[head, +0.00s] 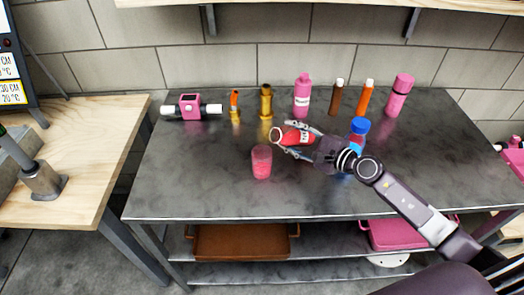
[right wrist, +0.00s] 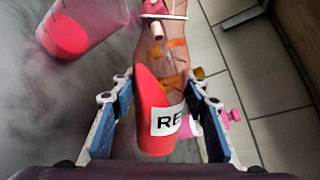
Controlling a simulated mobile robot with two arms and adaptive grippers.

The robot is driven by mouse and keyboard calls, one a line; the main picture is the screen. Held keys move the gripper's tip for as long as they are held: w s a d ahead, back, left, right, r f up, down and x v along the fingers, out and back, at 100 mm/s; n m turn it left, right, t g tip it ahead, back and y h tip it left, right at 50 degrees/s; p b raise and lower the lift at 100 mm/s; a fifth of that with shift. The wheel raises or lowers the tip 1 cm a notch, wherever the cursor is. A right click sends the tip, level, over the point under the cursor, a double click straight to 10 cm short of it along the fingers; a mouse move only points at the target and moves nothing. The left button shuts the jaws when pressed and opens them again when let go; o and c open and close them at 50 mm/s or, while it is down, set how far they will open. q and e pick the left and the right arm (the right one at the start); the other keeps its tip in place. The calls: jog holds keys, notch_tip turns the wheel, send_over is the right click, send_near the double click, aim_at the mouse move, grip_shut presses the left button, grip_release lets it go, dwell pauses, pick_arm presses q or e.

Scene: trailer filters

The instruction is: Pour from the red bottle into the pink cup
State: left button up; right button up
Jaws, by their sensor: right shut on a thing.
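The red bottle (head: 297,137) is held tilted well over, near horizontal, above the dark table. The pink cup (head: 262,163) stands upright on the table, just left of and nearer than the bottle. Pinkish-red contents show inside the cup (right wrist: 75,35) in the right wrist view. I see no stream between them. My left gripper is not in view.
A blue-capped bottle (head: 359,128) stands close beside my right gripper. Along the back stand a pink device (head: 190,106), a pink bottle (head: 303,95), orange and brown bottles and a pink tumbler (head: 398,95). The table front is clear. Trays (head: 240,242) sit on the shelf below.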

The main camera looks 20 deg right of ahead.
jog(key=shift+w+d+r+n+p, duration=0.15)
jog(key=shift+r+n+p, duration=0.15)
jog(key=shift+p, duration=0.3)
dwell(0.7)
jog(key=shift+d+r+n+h+p, duration=0.1)
jog(key=shift+r+n+h+p, duration=0.45)
jog(key=shift+p, duration=1.15)
dwell(0.9)
jog(key=shift+a+r+n+h+p, duration=0.2)
jog(key=shift+r+n+p, duration=0.4)
jog(key=shift+p, duration=0.8)
jog(key=shift+a+r+n+h+p, duration=0.15)
jog(key=shift+r+n+p, duration=0.4)
jog(key=shift+p, duration=0.85)
dwell(0.7)
